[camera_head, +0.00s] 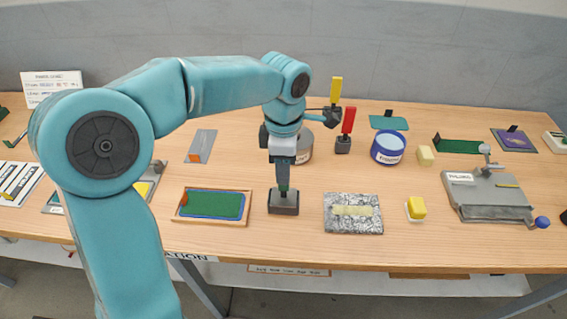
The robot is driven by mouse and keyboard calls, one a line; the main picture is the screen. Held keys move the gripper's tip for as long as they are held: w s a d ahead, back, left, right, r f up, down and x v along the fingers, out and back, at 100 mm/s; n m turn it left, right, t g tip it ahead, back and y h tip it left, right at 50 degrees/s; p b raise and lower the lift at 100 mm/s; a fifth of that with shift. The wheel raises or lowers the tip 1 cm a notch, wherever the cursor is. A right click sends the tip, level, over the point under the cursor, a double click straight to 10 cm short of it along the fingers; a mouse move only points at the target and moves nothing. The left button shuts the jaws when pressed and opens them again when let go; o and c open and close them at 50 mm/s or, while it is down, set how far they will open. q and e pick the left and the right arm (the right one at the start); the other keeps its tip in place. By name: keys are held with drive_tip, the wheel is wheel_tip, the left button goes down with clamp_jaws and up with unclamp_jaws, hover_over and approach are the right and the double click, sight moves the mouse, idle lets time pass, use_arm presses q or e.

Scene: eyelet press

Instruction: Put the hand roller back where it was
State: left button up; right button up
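My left arm reaches in from the left and bends down over the middle of the table. My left gripper (283,180) points straight down above a dark grey block (284,205) near the table's front edge. A narrow dark piece stands upright between the gripper and the block; I cannot tell whether it is the fingers or a handle. No hand roller can be made out for certain. Whether the gripper is open or shut is too small to tell. My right gripper is not in view.
A framed green tray (247,211) lies left of the block and a speckled slab (352,226) right of it. Behind stand a red-handled tool (348,120), a yellow-handled tool (336,90) and a blue tub (388,148). A grey press (490,195) is at right.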

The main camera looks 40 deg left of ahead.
use_arm(q)
drive_tip(key=shift+r, duration=0.3)
wheel_tip(320, 180, up, 12)
drive_tip(key=p, duration=0.1)
drive_tip(key=shift+r+p, duration=0.25)
drive_tip(key=shift+p, duration=0.15)
drive_tip(key=shift+a, duration=0.1)
idle(0.3)
